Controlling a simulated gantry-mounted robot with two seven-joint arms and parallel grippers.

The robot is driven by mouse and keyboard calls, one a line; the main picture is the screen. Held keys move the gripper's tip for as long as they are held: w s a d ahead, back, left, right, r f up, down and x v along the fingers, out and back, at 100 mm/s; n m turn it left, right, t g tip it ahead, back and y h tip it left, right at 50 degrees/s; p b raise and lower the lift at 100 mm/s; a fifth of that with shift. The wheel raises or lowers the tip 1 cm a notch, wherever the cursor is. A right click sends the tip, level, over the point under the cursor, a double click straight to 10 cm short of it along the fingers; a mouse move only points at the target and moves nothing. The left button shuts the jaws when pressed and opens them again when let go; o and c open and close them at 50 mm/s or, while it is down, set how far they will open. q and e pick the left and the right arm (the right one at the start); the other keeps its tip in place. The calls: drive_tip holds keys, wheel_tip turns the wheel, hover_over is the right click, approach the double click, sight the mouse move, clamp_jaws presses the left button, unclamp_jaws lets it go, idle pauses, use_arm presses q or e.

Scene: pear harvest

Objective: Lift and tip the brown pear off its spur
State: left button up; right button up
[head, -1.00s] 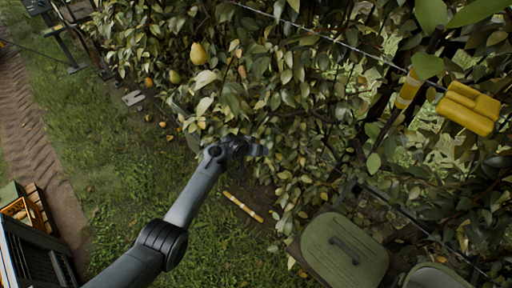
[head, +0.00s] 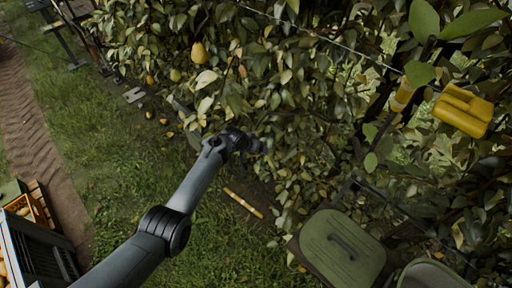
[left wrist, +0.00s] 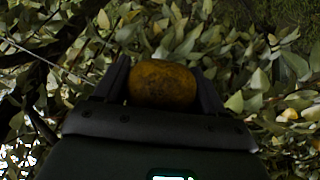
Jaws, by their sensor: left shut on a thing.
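In the left wrist view, the brown pear (left wrist: 163,84) sits between the two fingers of my left gripper (left wrist: 163,80), which is shut on it. Its skin is mottled brown and golden, and its stem and spur cannot be made out. In the head view, my left gripper (head: 252,145) reaches to the edge of the foliage at the middle. The pear cannot be made out there. My right gripper does not show.
Leafy hedge (head: 290,100) fills the middle and right, crossed by a wire. A yellow pear (head: 198,53) hangs upper left. A yellow object (head: 464,108) is at the right. Grass lies open at left.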

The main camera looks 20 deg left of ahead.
use_arm(q)
drive_tip(key=shift+r, duration=0.15)
drive_tip(key=shift+s+r+g+p, duration=0.2)
drive_tip(key=shift+g+p, duration=0.1)
drive_tip(key=shift+g, duration=0.2)
drive_tip(key=shift+s+d+g, duration=0.1)
drive_tip(key=shift+s+g, duration=0.1)
drive_tip(key=shift+g, duration=0.1)
idle(0.4)
drive_tip(key=shift+s+r, duration=0.1)
drive_tip(key=shift+s+d+p, duration=0.2)
drive_tip(key=shift+s+p, duration=0.4)
drive_tip(key=shift+p, duration=0.65)
drive_tip(key=shift+s+d+f+p, duration=0.2)
drive_tip(key=shift+s+p, duration=0.4)
drive_tip(key=shift+p, duration=0.2)
drive_tip(key=shift+s+d+f+p, duration=0.15)
drive_tip(key=shift+s+p, duration=0.4)
drive_tip(key=shift+p, duration=0.2)
drive_tip(key=shift+s+d+f+p, duration=0.2)
drive_tip(key=shift+s+p, duration=0.4)
drive_tip(key=shift+p, duration=0.2)
